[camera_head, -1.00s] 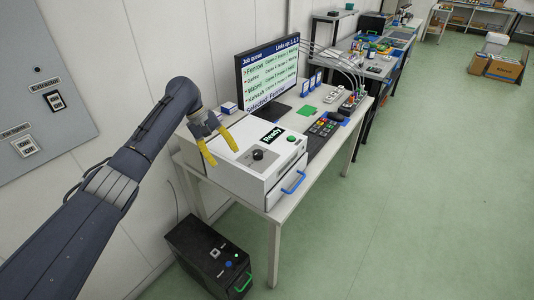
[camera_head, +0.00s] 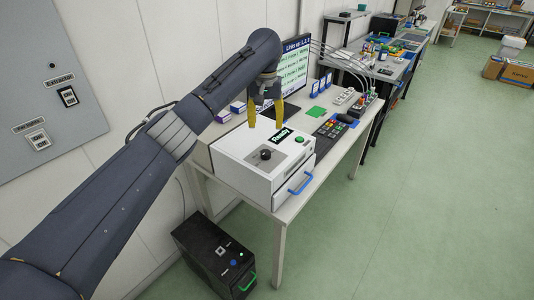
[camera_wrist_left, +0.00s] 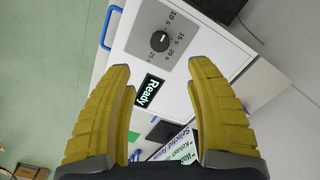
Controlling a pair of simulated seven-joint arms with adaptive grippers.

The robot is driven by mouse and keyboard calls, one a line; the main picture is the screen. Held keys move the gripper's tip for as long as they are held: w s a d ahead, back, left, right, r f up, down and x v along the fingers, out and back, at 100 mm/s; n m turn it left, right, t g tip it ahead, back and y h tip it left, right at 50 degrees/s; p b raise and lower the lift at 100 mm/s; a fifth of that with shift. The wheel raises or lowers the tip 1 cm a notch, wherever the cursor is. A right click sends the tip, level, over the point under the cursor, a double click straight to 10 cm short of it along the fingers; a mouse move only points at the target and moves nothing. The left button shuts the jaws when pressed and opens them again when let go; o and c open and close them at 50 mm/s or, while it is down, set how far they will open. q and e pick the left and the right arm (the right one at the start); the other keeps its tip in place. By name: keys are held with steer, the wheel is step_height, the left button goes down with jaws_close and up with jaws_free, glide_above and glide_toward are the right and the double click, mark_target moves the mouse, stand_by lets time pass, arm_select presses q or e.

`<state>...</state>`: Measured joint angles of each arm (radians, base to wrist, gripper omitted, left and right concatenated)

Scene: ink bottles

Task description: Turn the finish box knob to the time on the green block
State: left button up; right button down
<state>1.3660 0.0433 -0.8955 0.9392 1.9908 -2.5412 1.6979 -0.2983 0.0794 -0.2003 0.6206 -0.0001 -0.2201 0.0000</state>
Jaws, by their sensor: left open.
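The finish box (camera_head: 251,172) is a white box on the desk with a black knob (camera_head: 265,154), a "Ready" display, a green button and a blue drawer handle. In the left wrist view the knob (camera_wrist_left: 159,41) sits on a grey dial plate with numbers around it, including 10, 15, 20 and 25. My left gripper (camera_head: 265,126) has yellow fingers. It is open and empty above the box, apart from the knob. In the left wrist view the knob lies beyond the fingertips, between them. A flat green piece (camera_head: 316,113) lies on the desk; no time is readable on it. My right gripper is out of view.
A monitor (camera_head: 295,65) stands behind the box. A keypad (camera_head: 331,128) and small devices are to its right. A black case (camera_head: 214,256) with a green handle stands on the floor. A wall panel (camera_head: 40,80) is at left.

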mark_target(266, 152)
arm_select(q)
step_height(266, 152, down, 13)
steer(key=shift+f, duration=0.1)
stand_by(0.4)
jaws_close()
stand_by(0.5)
